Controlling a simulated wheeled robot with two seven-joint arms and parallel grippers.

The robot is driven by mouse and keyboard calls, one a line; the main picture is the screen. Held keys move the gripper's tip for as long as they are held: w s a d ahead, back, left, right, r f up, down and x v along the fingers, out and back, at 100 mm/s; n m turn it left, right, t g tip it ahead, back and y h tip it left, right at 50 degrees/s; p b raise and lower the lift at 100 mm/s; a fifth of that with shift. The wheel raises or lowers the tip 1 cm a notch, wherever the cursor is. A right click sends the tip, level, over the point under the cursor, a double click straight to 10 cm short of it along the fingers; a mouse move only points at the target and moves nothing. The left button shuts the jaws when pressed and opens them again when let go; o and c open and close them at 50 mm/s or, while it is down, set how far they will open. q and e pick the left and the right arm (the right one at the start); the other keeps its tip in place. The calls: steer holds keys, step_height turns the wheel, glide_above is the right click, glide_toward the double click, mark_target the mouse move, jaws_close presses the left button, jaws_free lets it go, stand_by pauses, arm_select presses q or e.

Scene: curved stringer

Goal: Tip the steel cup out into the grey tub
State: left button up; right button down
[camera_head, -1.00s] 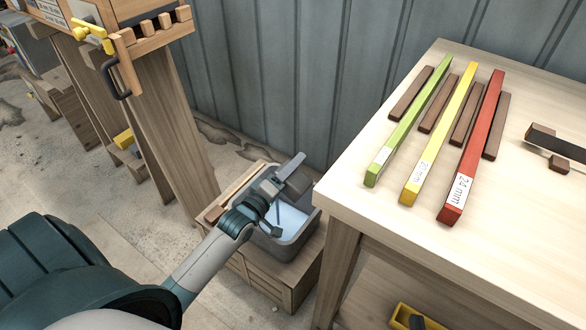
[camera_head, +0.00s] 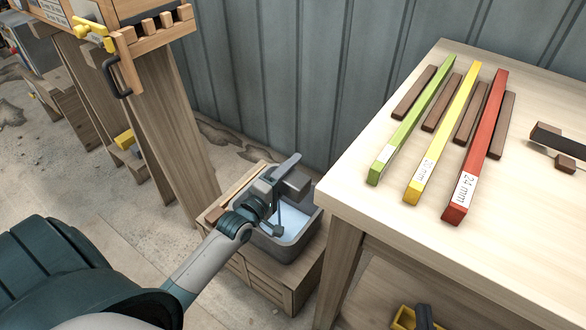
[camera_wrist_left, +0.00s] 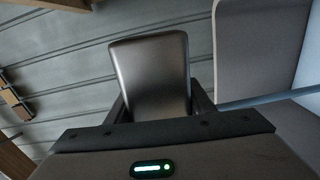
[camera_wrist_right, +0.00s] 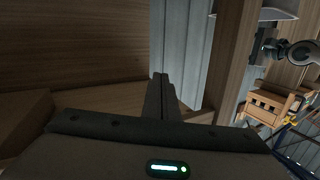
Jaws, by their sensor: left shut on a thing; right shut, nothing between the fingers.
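The steel cup (camera_wrist_left: 150,75) is between the fingers of my left gripper (camera_wrist_left: 158,108), which is shut on it. In the head view, my left gripper (camera_head: 282,190) is over the grey tub (camera_head: 290,250), and the cup (camera_head: 296,183) shows as a small dark grey shape there. The gripper partly hides the tub. Pale blue content shows inside the tub. The cup's mouth and anything in it cannot be made out. My right gripper (camera_wrist_right: 160,95) is shut and empty in the right wrist view; it is outside the head view.
The tub stands on a low wooden crate (camera_head: 266,283) between a wooden bench leg (camera_head: 165,140) and the light table (camera_head: 360,190). Green, yellow and red bars (camera_head: 478,140) lie on the table. A corrugated wall (camera_head: 290,80) is close behind the tub.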

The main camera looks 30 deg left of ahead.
arm_select(q)
steer(key=shift+a+f+n, duration=0.2)
steer(key=shift+f+n, duration=0.1)
steer(key=shift+n, duration=0.4)
steer(key=shift+a+f+n, duration=0.15)
steer(key=shift+f+n, duration=0.1)
steer(key=shift+n, duration=0.45)
arm_select(e)
steer(key=shift+d+f+g, duration=0.1)
steer(key=shift+f+g, duration=0.2)
steer(key=shift+f, duration=0.25)
arm_select(q)
steer(key=shift+r, duration=0.15)
arm_select(e)
steer(key=shift+d+f, duration=0.1)
steer(key=shift+f, duration=0.1)
